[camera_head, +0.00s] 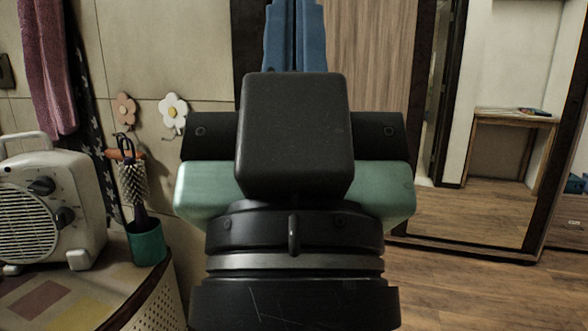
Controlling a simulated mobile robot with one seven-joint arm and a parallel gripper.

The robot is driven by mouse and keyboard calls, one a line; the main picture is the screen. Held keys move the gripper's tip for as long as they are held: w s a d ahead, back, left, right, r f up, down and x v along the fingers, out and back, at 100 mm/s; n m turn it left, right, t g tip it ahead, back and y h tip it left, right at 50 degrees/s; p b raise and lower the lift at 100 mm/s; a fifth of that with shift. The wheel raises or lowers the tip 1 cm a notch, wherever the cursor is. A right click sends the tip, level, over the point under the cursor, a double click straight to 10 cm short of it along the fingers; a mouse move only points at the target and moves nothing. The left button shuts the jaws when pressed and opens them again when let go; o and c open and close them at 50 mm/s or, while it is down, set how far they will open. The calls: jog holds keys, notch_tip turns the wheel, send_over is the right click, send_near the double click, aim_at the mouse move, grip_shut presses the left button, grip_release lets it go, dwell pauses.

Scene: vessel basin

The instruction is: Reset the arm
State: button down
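My gripper (296,12) points up in the middle of the view and is seen from behind. Its two blue fingers lie side by side at the top edge with only a thin dark line between them, so it looks shut. I see nothing held between them, though the tips reach the frame's top edge. The black housing and green body of the gripper hide the lower part of the fingers and much of the scene behind.
A white fan heater (50,205) and a green cup (147,242) holding a round brush (133,185) stand on a cabinet (70,295) at left. Flower hooks (172,108) and a pink towel (48,60) are on the wall. A dark-framed mirror (500,190) stands right, above open wooden floor (470,295).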

notch_tip(320, 180, up, 19)
jog(key=p, duration=1.6)
jog(key=shift+f, duration=0.1)
